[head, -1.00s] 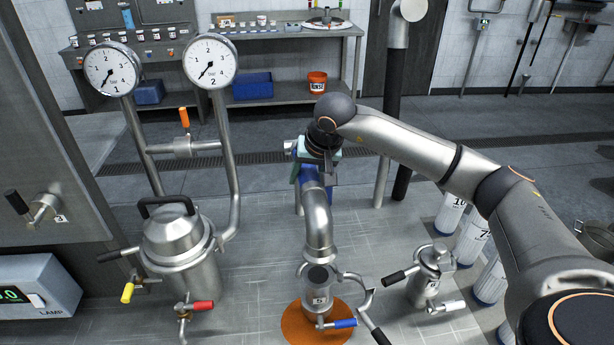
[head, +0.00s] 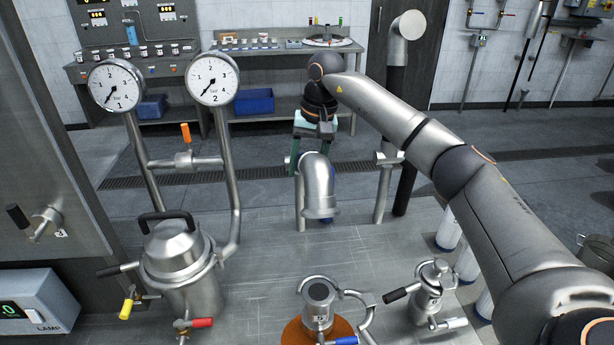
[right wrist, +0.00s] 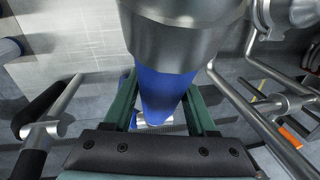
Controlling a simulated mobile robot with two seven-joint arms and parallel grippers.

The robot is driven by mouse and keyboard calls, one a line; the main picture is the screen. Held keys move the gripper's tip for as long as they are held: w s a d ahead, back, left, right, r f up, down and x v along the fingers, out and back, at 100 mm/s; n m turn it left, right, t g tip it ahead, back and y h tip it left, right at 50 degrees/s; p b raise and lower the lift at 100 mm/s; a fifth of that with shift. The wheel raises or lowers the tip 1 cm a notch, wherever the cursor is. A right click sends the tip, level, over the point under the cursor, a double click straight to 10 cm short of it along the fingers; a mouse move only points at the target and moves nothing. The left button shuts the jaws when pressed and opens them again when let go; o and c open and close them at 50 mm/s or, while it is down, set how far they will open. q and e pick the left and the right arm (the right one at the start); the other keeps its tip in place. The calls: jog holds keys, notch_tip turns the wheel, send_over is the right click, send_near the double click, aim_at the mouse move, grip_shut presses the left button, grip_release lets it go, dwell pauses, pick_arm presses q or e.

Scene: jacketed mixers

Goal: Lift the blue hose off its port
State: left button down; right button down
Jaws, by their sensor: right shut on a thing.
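The blue hose (right wrist: 165,95) shows in the right wrist view as a blue sleeve below a wide steel collar, between my green finger pads. In the head view its bent steel elbow (head: 318,182) hangs behind the port (head: 318,295), with a little blue at its lower end. The port is a short steel vessel with a dark top, standing on an orange disc (head: 297,334). The elbow is clear of it. My right gripper (head: 312,147) is shut on the hose; the elbow partly hides its fingers. My left gripper is not in view.
A lidded steel vessel (head: 178,255) and two gauges (head: 212,78) on pipes stand at the left. A smaller steel vessel (head: 430,290) stands right of the port. A steel post (head: 385,180) rises close right of the elbow. The tabletop between elbow and port is bare.

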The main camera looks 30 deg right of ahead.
jog(key=shift+w+d+r+g+y, duration=0.2)
jog(key=shift+w+r+g, duration=0.15)
jog(key=shift+r, duration=0.25)
jog(key=shift+w+d+r+g+y, duration=0.2)
jog(key=shift+w+r+g, duration=0.15)
jog(key=shift+r, duration=0.2)
